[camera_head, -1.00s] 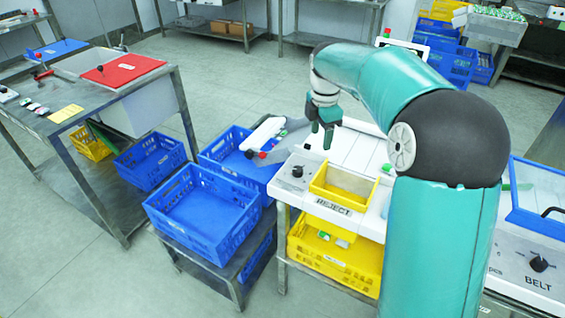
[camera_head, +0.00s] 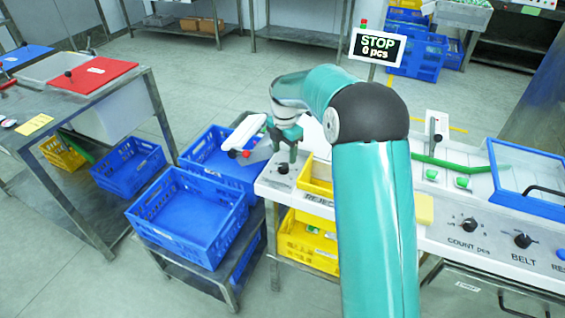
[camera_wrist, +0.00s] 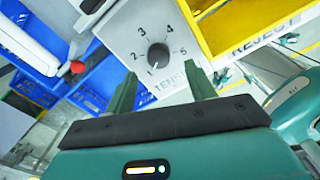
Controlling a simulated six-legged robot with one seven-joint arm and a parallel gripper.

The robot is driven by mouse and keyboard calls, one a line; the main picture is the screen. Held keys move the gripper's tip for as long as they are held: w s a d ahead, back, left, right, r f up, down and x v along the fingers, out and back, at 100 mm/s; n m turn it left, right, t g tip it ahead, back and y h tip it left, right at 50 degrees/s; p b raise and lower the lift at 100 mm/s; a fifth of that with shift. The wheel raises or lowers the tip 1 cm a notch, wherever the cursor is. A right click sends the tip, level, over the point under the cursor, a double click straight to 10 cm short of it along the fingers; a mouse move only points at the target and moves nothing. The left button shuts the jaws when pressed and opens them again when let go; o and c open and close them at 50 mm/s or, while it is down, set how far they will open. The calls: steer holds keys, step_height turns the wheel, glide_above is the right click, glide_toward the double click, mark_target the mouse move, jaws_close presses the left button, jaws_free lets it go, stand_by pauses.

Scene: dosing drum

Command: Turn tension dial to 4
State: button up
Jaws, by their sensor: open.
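The tension dial (camera_wrist: 158,54) is a round black knob on a white panel, with numbers 1 to 5 around it. Its white mark appears to point at the 1. The TENSION label is partly hidden behind a finger. In the head view the dial (camera_head: 283,169) sits on the white machine's left end, left of the yellow reject bin. My gripper (camera_wrist: 162,82) is open and empty, its green fingers spread to either side below the dial in the wrist picture. In the head view my gripper (camera_head: 287,148) hangs just above the dial; contact is not visible.
The yellow reject bin (camera_wrist: 237,30) is close beside the dial. A grey plate and white bar with a red knob (camera_head: 246,154) stand on the other side. Blue crates (camera_head: 190,215) are to the left. A screen (camera_head: 378,46) reads STOP, 0 pcs.

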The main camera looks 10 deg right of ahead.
mark_target(283, 165)
step_height(283, 165, down, 5)
steer(key=shift+w+a+f, duration=0.1)
steer(key=shift+a+f, duration=0.05)
steer(key=shift+f, duration=0.05)
steer(key=c, duration=1)
